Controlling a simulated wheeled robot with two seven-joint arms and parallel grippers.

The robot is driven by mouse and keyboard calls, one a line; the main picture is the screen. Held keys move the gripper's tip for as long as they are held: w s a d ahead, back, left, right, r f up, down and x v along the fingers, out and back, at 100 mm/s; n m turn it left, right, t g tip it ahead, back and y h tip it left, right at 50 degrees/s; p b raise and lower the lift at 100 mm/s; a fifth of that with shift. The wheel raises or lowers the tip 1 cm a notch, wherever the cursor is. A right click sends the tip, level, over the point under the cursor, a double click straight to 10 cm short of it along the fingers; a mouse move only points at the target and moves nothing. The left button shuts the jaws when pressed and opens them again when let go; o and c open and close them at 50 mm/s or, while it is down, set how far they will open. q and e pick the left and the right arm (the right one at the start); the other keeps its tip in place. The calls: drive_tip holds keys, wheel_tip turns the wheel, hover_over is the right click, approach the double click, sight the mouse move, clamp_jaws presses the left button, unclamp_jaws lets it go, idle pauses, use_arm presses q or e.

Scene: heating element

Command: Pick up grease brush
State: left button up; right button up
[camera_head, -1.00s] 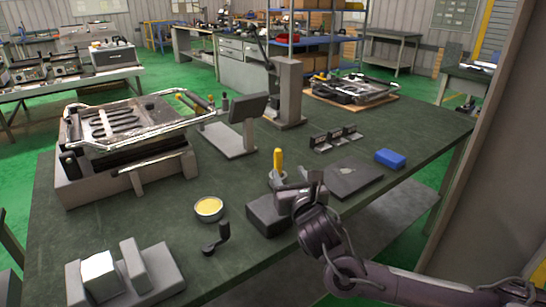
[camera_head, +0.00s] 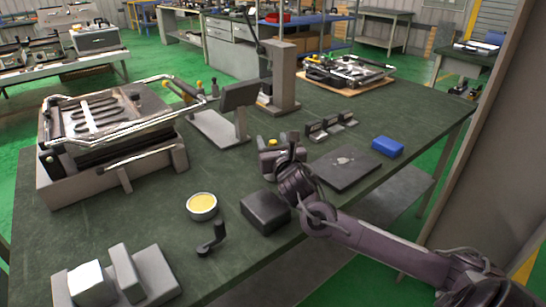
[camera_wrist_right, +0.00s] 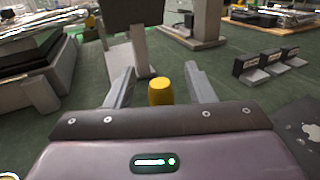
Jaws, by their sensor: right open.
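The grease brush shows as a yellow handle (camera_head: 273,142), mostly hidden behind my right gripper in the head view. In the right wrist view its yellow handle end (camera_wrist_right: 160,92) lies between the two grey fingers. My right gripper (camera_wrist_right: 159,88) is open, with one finger on each side of the handle and visible gaps to both. In the head view the right gripper (camera_head: 279,158) is over the table beside the dark box. The brush's lower part is hidden. My left gripper is not in view.
A round tin with yellow contents (camera_head: 202,206), a black crank (camera_head: 212,240) and a dark box (camera_head: 265,212) are nearby. A dark plate (camera_head: 345,170) and a blue box (camera_head: 387,147) lie to the right. A monitor on a stand (camera_head: 240,96) is behind.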

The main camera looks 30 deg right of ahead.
clamp_jaws()
idle(0.3)
drive_tip(key=shift+r, duration=0.1)
